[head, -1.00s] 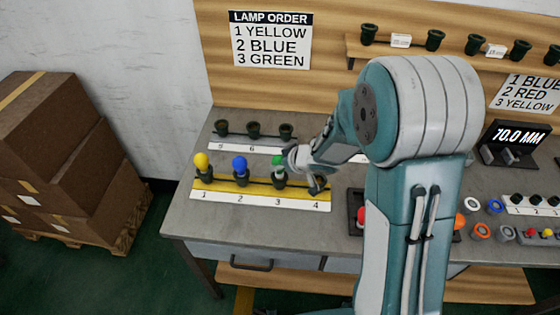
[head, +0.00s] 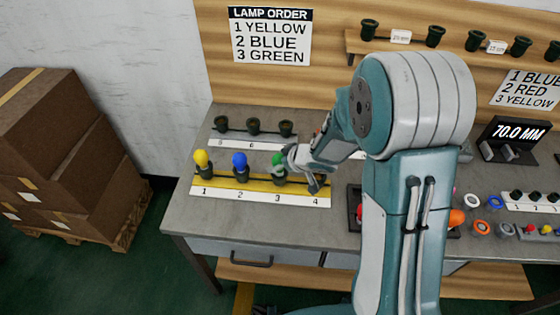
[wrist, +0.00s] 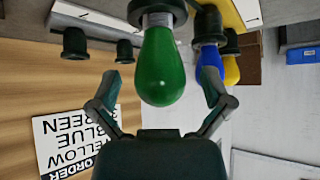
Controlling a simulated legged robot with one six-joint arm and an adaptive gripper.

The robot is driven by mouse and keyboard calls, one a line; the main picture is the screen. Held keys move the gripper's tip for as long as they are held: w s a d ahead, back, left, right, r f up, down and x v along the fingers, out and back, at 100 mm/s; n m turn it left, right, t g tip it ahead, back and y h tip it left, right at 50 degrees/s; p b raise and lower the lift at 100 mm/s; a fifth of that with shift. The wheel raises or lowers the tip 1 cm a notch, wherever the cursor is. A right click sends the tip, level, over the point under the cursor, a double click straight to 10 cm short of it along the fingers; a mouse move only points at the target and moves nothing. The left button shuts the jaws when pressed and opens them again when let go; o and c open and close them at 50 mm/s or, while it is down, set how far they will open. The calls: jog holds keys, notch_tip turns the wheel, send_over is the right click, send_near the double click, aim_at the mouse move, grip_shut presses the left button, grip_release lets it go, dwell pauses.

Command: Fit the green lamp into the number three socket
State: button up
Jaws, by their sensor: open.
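The green lamp (head: 278,160) stands upright at the number three socket (head: 279,178) on the yellow strip. In the wrist view the green lamp (wrist: 160,70) has its metal base in the mouth of a dark socket (wrist: 157,8), with some thread showing. My gripper (head: 291,158) is beside the lamp in the head view and partly covers it. In the wrist view my gripper (wrist: 160,90) is open, with one finger on each side of the lamp and visible gaps between. The lamp order sign (head: 270,36) reads 1 yellow, 2 blue, 3 green.
The yellow lamp (head: 201,158) is in socket one and the blue lamp (head: 240,160) in socket two. Socket four is largely hidden by my gripper. Several empty sockets (head: 253,126) stand in the row behind. Cartons (head: 65,150) are stacked left of the bench.

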jog(key=shift+r, duration=0.1)
jog(key=v, duration=1.1)
jog(key=shift+s+d+r, duration=0.15)
jog(key=shift+s+r, duration=0.1)
jog(key=s+d+r+m+t+h, duration=0.4)
jog(key=d+r+m+h, duration=0.2)
jog(key=d+r+h, duration=0.5)
jog(key=s+a+r+m+g+y, duration=0.1)
jog(key=s+a+g+y, duration=0.1)
jog(key=s, duration=0.6)
jog(key=s+a+r+m+g+y, duration=0.1)
jog(key=s+a+r+g+y, duration=0.1)
jog(key=s, duration=0.6)
jog(key=shift+s+a+g+y, duration=0.2)
jog(key=shift+a+g+y, duration=0.35)
jog(key=shift+a, duration=0.6)
